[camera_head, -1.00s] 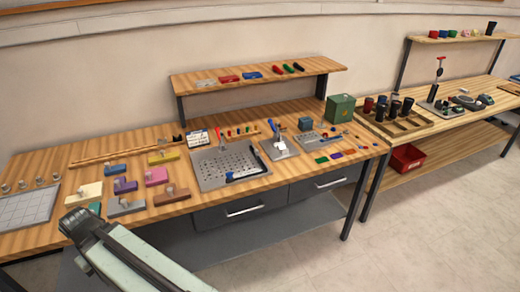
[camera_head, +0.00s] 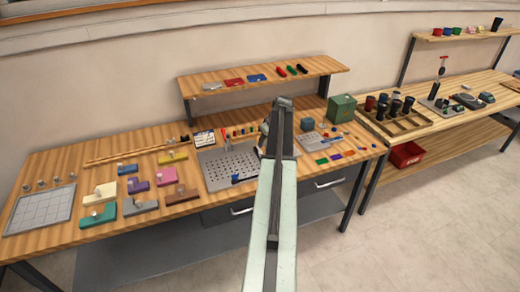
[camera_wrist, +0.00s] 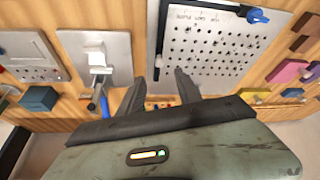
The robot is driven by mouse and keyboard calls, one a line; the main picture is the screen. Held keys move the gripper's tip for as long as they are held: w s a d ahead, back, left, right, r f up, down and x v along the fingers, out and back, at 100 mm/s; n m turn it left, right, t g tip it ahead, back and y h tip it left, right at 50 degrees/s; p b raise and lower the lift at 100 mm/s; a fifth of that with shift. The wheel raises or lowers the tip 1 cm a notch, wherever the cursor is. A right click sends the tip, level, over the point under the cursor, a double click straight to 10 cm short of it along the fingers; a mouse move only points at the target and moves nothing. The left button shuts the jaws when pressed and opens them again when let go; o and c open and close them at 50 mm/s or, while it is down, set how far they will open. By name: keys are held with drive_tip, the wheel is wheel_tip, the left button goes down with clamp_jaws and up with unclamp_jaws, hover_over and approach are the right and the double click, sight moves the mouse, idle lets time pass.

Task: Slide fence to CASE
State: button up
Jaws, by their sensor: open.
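My gripper (camera_head: 284,103) is raised over the bench, in front of the clamp fixture. In the wrist view my gripper (camera_wrist: 159,76) has its two fingers apart with nothing between them. The wrist view shows a perforated grey plate (camera_wrist: 212,48) on the right and a clamp plate (camera_wrist: 114,55) with a blue handle on the left. At the far left is a small marked plate (camera_wrist: 28,52), which also shows in the head view (camera_head: 318,145). I cannot tell which part is the fence, and no CASE label is readable.
Coloured blocks (camera_head: 138,186) and a gridded tray (camera_head: 40,210) lie on the left of the bench. A green box (camera_head: 341,108) stands at its right end. A raised shelf (camera_head: 215,93) runs behind. A blue-grey block (camera_wrist: 38,98) is near the marked plate.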

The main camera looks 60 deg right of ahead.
sight(260, 152)
drive_tip(key=b+x, duration=0.7)
drive_tip(key=x, duration=0.1)
drive_tip(key=shift+s, duration=0.1)
drive_tip(key=shift+r, duration=0.1)
clamp_jaws()
idle(1.2)
